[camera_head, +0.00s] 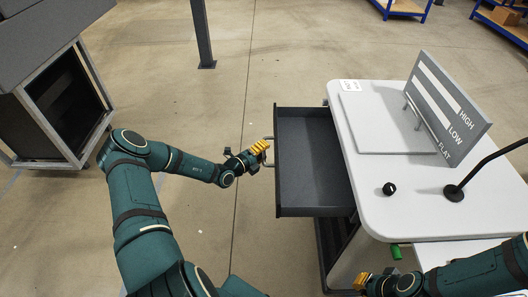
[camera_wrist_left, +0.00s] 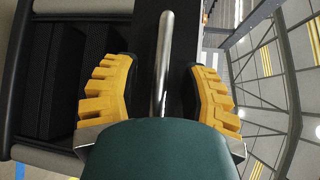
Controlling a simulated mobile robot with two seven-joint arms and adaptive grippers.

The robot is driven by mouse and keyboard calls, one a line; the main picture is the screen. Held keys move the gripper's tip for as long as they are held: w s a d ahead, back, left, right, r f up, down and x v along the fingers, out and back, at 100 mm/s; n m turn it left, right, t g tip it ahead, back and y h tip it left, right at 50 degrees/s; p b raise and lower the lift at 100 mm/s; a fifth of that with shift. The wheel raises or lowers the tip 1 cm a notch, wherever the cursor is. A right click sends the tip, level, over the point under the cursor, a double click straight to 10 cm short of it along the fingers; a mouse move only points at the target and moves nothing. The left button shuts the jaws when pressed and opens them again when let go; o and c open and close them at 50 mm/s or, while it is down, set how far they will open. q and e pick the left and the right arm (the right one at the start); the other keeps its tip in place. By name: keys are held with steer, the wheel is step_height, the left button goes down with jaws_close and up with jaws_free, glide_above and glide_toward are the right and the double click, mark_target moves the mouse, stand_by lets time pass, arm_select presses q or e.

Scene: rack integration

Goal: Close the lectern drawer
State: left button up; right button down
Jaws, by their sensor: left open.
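The lectern drawer (camera_head: 309,163) is a dark grey, empty box pulled out to the left from under the white lectern top (camera_head: 378,199). A metal bar handle (camera_head: 268,138) is on its front. My left gripper (camera_head: 260,148) is at the drawer front, by the handle. In the left wrist view the handle bar (camera_wrist_left: 163,62) runs between the open yellow fingers (camera_wrist_left: 160,92), with gaps visible on both sides. My right gripper (camera_head: 362,281) is low at the bottom edge, near the lectern's front corner, only partly visible.
On the lectern top are a grey sign (camera_head: 446,108) marked HIGH, LOW, FLAT, a black knob (camera_head: 389,188) and a black gooseneck stand (camera_head: 454,192). A green item (camera_head: 396,252) sits by the lectern's side. A dark cabinet (camera_head: 62,105) is at left; floor between is open.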

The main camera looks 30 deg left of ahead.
arm_select(q)
steer(key=shift+w+d+f, duration=0.1)
steer(key=shift+w, duration=0.35)
jaws_close()
